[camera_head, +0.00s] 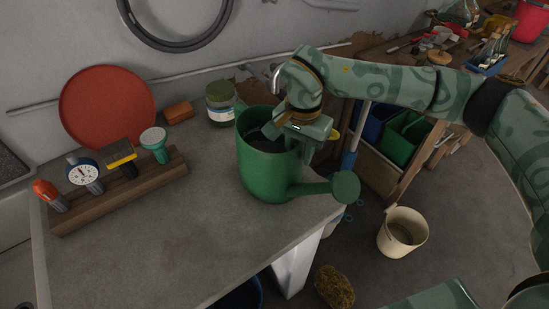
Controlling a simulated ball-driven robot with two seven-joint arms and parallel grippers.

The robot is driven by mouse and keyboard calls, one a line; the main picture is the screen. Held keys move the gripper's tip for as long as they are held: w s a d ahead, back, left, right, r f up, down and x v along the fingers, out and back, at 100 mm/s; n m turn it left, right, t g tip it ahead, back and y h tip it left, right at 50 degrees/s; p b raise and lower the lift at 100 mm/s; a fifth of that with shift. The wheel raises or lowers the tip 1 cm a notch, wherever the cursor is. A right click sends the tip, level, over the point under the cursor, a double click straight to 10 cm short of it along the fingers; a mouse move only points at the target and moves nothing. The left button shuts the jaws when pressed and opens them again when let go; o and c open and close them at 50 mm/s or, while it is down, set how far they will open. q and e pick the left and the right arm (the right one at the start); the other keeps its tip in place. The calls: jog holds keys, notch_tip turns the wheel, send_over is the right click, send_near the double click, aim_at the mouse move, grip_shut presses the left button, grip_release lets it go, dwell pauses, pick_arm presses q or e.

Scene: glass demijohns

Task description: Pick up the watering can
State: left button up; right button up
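A green watering can (263,170) stands upright on the grey worktop, near its right edge. Its spout points right and ends in a round rose (346,187) that reaches past the worktop's edge. My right arm comes in from the right, and its gripper (275,132) is at the can's top opening, on the right side of the rim. The gripper's body hides that part of the rim and any handle there. I cannot see whether its fingers are closed on the can. My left gripper does not show.
A wooden block with several tools (120,190) stands on the worktop (170,250) at left. Behind are a red disc (107,105), an orange-brown block (179,112) and a glass jar (220,103). A cream bucket (402,232) stands on the floor at right. The worktop's front is clear.

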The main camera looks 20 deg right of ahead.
grip_shut()
dwell(1.2)
